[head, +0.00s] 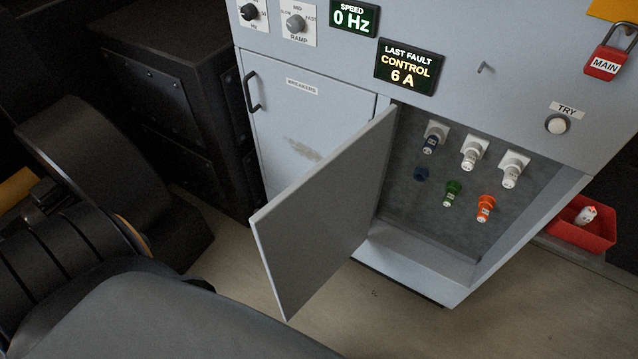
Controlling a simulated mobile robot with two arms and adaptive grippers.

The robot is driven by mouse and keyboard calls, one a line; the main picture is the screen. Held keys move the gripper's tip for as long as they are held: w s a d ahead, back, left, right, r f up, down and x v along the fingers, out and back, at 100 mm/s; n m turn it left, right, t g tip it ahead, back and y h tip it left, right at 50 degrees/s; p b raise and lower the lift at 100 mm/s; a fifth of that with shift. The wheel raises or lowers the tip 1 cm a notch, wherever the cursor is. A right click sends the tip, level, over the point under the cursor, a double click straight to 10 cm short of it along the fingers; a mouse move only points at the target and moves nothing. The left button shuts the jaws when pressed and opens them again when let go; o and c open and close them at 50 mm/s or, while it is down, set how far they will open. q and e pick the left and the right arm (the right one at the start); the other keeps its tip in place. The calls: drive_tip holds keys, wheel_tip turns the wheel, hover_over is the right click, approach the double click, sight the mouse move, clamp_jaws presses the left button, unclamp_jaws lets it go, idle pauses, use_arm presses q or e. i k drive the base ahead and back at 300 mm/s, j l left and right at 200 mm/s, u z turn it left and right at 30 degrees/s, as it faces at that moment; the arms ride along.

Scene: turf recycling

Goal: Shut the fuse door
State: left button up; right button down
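The fuse door (325,215) is a grey panel hinged at the left side of an open compartment in the grey cabinet. It stands wide open, swung out toward me and to the left. Inside the compartment (415,230) are several fuse holders, some with white bases, such as the white one (474,150), plus a green one (452,193), an orange one (485,207) and a dark blue one (421,174). Neither gripper shows in the head view. Large dark parts of my own body fill the lower left.
The closed breakers door (305,135) with a black handle (251,92) is left of the compartment. Floor is clear before the compartment.

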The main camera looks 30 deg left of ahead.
sight(308, 231)
drive_tip(key=j+z, duration=0.2)
drive_tip(key=j, duration=0.2)
drive_tip(key=k+j+z, duration=0.15)
drive_tip(key=j, duration=0.2)
drive_tip(key=j+z, duration=0.2)
drive_tip(key=j, duration=0.2)
drive_tip(key=k+j+z, duration=0.15)
drive_tip(key=j, duration=0.2)
drive_tip(key=k+j+z, duration=0.1)
drive_tip(key=j, duration=0.3)
drive_tip(key=k+j, duration=0.15)
drive_tip(key=j, duration=0.2)
drive_tip(key=k+j+z, duration=0.15)
drive_tip(key=j, duration=0.25)
